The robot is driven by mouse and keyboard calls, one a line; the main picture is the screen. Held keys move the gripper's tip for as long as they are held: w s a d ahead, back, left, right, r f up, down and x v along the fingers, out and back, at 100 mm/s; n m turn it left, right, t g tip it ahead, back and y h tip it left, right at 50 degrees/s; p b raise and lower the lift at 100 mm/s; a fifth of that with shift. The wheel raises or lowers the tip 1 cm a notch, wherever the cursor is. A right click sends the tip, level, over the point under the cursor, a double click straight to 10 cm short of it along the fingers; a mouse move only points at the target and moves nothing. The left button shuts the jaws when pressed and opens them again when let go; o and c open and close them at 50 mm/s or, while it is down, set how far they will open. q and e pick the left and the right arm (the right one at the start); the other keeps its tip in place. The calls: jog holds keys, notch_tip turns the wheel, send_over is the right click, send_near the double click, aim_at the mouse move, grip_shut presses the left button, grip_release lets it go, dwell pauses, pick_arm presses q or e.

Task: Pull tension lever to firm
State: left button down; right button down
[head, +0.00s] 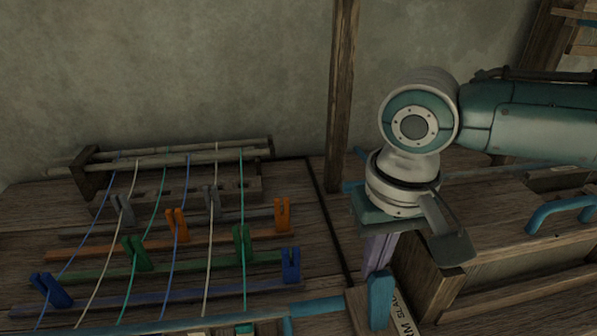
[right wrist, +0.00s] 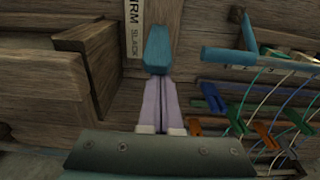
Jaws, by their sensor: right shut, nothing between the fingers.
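The tension lever shows as an upright teal handle (head: 381,300) on the wooden frame at the lower middle of the head view. It also shows in the right wrist view (right wrist: 157,50), beside a pale label strip (right wrist: 134,25) reading FIRM and SLACK. My right gripper (head: 376,266) points down at the lever, its pale lavender fingers closed together with nothing between them. In the right wrist view the fingertips (right wrist: 160,78) overlap the near end of the handle; I cannot tell whether they touch it. The lever's lower end is hidden. My left gripper is not in view.
The loom's coloured threads and clothespins (head: 241,245) lie left of the lever. A teal bar (head: 318,306) runs close by on that side. A wooden block (head: 430,272) stands just right of the lever, and a post (head: 341,95) rises behind.

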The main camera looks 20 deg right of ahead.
aim_at(379, 286)
jog(key=s+t+p, duration=0.1)
jog(key=p, duration=0.1)
jog(key=s+r+t+p, duration=0.1)
jog(key=p, duration=0.2)
jog(key=s+a+t+p, duration=0.1)
jog(key=s+p, duration=0.1)
jog(key=p, duration=0.1)
jog(key=shift+s+r+t+h, duration=0.1)
jog(key=shift+r+t+h, duration=0.15)
jog(key=shift+t+h, duration=0.15)
jog(key=shift+s+a+f+p, duration=0.15)
jog(key=shift+s+p, duration=0.1)
jog(key=shift+p, duration=0.25)
jog(key=shift+w+f+b, duration=0.15)
jog(key=shift+w+b, duration=0.1)
jog(key=shift+b, duration=0.15)
jog(key=shift+r+p, duration=0.85)
jog(key=shift+p, duration=0.15)
